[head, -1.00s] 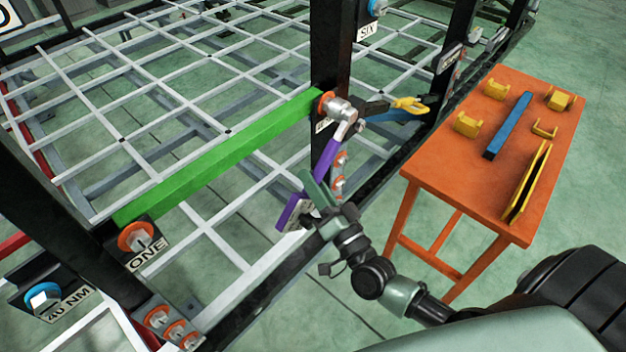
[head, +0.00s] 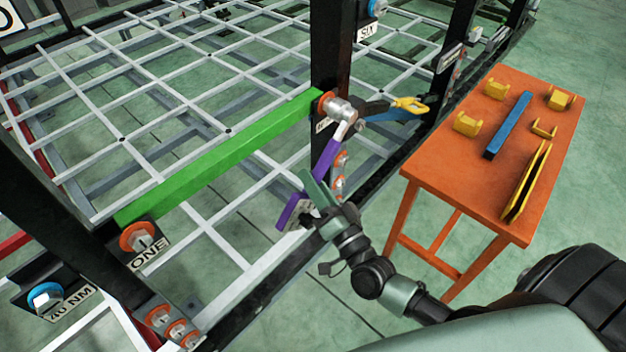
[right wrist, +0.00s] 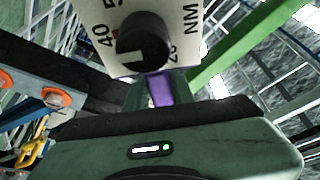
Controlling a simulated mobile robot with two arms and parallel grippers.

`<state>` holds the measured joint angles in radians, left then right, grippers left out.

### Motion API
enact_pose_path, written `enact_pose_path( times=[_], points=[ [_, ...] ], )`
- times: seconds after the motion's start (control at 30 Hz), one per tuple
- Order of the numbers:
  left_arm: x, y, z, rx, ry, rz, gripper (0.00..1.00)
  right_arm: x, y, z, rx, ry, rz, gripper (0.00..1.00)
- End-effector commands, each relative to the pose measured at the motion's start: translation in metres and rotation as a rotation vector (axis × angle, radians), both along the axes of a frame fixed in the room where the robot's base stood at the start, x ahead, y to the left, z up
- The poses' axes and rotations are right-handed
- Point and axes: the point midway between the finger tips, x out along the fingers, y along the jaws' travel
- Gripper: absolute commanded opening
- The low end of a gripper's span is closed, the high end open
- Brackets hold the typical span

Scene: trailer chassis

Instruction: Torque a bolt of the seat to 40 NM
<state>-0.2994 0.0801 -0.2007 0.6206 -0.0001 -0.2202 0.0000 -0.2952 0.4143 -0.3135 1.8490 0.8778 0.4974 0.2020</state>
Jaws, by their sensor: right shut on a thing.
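A torque wrench with a purple handle (head: 325,160) hangs down at a slant from a bolt at the right end of the green bar (head: 220,160). Its silver head (head: 338,110) is at the orange-ringed bolt (head: 325,102); I cannot tell how fully it is seated. My right gripper (head: 316,197) is shut on the lower part of the handle. In the right wrist view a dial plate (right wrist: 150,15) with a black knob (right wrist: 143,45) reads 40 and NM, and the purple handle (right wrist: 160,92) shows below it. My left gripper is out of view.
An orange table (head: 470,190) at the right bears several yellow brackets and a blue bar (head: 508,125). Another orange-ringed bolt (head: 138,238) sits by the ONE label. A 40 NM label (head: 68,303) stands at lower left beside a blue-ringed bolt (head: 45,294). Dark posts flank the green bar.

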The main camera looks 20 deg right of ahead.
Motion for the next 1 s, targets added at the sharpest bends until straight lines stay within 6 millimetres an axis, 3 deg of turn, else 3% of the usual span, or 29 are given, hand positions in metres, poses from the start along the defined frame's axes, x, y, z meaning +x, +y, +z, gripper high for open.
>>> enact_pose_path(
  times=[1.0],
  points=[
    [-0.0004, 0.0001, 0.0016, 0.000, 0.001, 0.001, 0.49, 0.0078, 0.0025, 0.0027, 0.002, -0.006, -0.002, 0.00]
  ],
)
